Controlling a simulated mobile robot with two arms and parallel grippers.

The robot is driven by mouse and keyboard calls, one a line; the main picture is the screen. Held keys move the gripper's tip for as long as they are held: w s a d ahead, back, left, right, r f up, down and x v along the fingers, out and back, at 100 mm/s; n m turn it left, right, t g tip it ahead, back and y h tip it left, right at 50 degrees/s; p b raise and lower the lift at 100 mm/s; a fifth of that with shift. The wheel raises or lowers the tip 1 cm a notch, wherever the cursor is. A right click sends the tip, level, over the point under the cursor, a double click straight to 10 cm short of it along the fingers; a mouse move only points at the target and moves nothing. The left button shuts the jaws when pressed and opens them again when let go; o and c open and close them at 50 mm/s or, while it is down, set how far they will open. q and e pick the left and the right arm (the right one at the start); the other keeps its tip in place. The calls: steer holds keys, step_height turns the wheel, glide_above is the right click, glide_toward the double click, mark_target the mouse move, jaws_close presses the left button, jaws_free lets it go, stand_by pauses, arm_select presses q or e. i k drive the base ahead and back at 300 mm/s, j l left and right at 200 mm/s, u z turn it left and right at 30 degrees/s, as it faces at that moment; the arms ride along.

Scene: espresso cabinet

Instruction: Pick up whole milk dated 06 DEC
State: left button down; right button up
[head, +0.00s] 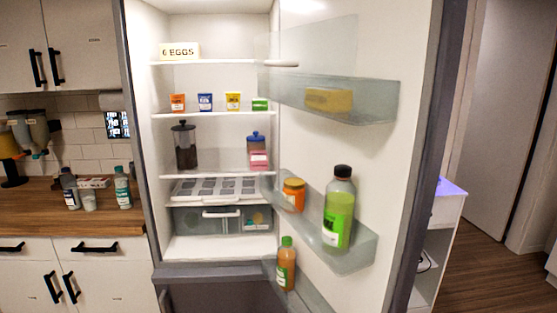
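The fridge (212,155) stands open, and its door (393,160) is swung out to the right. I see no label reading whole milk or 06 DEC. A bottle with green contents and a black cap (340,212) stands in a door shelf. An orange-brown bottle with a green cap (286,264) stands lower in the door. Two bottles stand on the wooden counter at left, one grey (69,188) and one pale with a teal label (123,188); their print is too small to read. Neither of my grippers is in view.
Shelves hold an egg box (180,51), several small cups (205,102), a dark lidded jar (185,146) and a blue-lidded container (256,148). Door shelves also hold a yellow block (328,100) and an orange jar (293,194).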

mark_target(68, 181)
steer(key=i+l+u, duration=0.25)
steer(key=l+u, duration=0.3)
steer(key=l, duration=0.2)
steer(key=i+l+u, duration=0.25)
steer(key=l, duration=0.2)
steer(key=l+u, duration=0.25)
steer(key=l, duration=0.15)
steer(key=k+l, duration=0.1)
steer(key=l, duration=0.35)
steer(key=k+l, duration=0.1)
steer(key=l, duration=0.35)
steer(key=k+l+u, duration=0.1)
steer(key=l, duration=0.4)
steer(key=j+z, duration=0.15)
steer(key=j, duration=1.25)
steer(key=i+j, duration=0.2)
steer(key=i+j+z, duration=0.15)
steer(key=j, duration=0.25)
steer(key=i+j, duration=0.2)
steer(key=j, duration=0.15)
steer(key=i+j+z, duration=0.15)
steer(key=j, duration=0.2)
steer(key=i+j, duration=0.2)
steer(key=j, duration=0.15)
steer(key=i+j+z, duration=0.1)
steer(key=j, duration=0.25)
steer(key=i+j+z, duration=0.1)
steer(key=i+j, duration=0.25)
steer(key=j, duration=0.4)
steer(key=i+z, duration=0.05)
